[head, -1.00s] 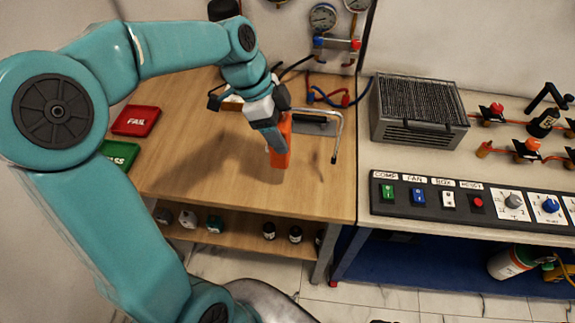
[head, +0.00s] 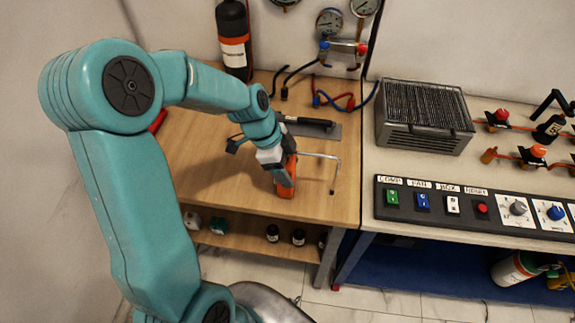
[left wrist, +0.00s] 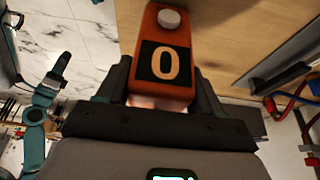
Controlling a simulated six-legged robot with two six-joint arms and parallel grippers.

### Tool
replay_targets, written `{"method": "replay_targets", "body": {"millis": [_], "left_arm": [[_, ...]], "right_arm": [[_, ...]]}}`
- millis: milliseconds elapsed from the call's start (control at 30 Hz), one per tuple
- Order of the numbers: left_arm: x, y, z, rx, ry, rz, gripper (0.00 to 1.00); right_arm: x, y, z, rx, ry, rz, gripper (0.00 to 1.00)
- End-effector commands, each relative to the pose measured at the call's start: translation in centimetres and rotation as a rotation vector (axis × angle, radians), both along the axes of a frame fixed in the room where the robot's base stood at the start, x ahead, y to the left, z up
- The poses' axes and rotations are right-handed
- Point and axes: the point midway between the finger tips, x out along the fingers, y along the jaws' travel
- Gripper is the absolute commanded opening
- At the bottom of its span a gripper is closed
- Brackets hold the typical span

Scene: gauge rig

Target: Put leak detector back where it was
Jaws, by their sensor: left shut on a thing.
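The leak detector appears to be the orange handheld unit (head: 287,178) with a dark display reading 0, seen close up in the left wrist view (left wrist: 163,50). My left gripper (head: 279,165) is shut on it, one dark finger on each side. It is over the front right of the wooden bench (head: 210,160). Whether its lower end touches the wood cannot be told. A bent metal rod (head: 338,172) stands just to its right. A small teal arm with a dark end (left wrist: 58,72), seemingly my right, shows in the left wrist view; its jaws are unclear.
Behind the detector lie a grey plate (head: 325,131) with a dark tool on it and coloured hoses (head: 338,103). A black bottle (head: 232,40) stands at the back. A switch panel (head: 470,207) and grey heat exchanger (head: 423,115) are on the right bench.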

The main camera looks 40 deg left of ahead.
Motion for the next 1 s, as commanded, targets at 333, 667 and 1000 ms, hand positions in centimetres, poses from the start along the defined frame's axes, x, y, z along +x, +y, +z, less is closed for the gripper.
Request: {"method": "replay_targets", "body": {"millis": [333,667,1000], "left_arm": [[0.0,0.0,-0.2,0.000,0.000,-0.001,0.91],[-0.3,0.7,2.0,0.002,-0.006,0.001,0.91],[-1.8,3.2,9.0,0.001,-0.005,0.001,0.91]], "right_arm": [[0.0,0.0,-0.3,0.000,0.000,0.000,0.79],[0.0,0.0,-0.1,0.000,0.000,0.000,0.79],[0.0,0.0,-0.5,0.000,0.000,0.000,0.79]]}}
